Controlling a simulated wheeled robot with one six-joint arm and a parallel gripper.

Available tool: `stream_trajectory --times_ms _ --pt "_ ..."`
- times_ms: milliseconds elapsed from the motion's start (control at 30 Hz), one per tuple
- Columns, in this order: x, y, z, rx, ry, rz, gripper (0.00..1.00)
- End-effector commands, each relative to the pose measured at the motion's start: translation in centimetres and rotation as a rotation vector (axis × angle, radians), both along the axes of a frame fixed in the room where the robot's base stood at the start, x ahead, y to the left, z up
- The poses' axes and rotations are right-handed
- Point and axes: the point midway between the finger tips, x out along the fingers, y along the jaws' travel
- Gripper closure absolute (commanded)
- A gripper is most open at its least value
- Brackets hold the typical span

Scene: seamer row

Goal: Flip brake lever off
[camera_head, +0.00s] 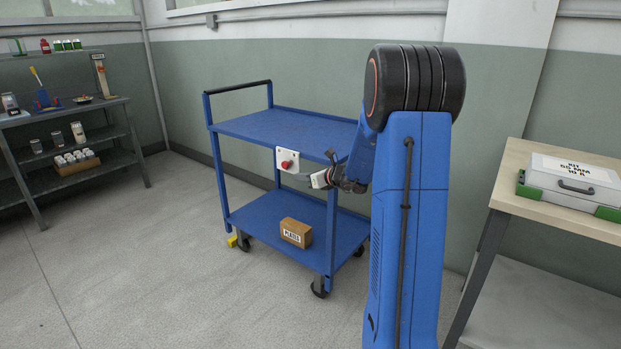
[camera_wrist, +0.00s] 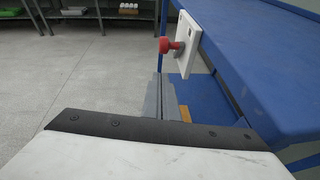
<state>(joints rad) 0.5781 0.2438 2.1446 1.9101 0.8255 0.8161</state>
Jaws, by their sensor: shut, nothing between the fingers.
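A red knob-ended lever (camera_head: 286,164) sticks out from a white plate (camera_head: 294,155) on the near edge of the blue cart's top shelf. In the wrist view the red lever (camera_wrist: 169,45) points left from its white plate (camera_wrist: 187,43). I take it for the brake lever; its on or off position cannot be read. My gripper (camera_head: 291,177) is just below the plate, and its grey fingers (camera_wrist: 162,100) are shut with nothing between them. In the wrist view they lie below the lever, apparently apart from it.
The blue cart (camera_head: 285,127) has an empty top shelf; a brown box (camera_head: 296,233) sits on its lower shelf. A yellow piece (camera_head: 232,241) is by a caster. A shelf rack (camera_head: 75,110) stands left, a table with a case (camera_head: 575,182) right. Floor in front is clear.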

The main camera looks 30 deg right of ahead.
Motion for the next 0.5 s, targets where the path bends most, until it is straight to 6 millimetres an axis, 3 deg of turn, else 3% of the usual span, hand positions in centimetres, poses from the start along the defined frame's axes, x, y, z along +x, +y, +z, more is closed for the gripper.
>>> stream_trajectory --times_ms 200,500 --pt "2.7 0.6 1.0 -0.002 0.000 0.002 1.00" --pt "3.8 0.8 1.6 -0.001 0.000 -0.001 1.00"
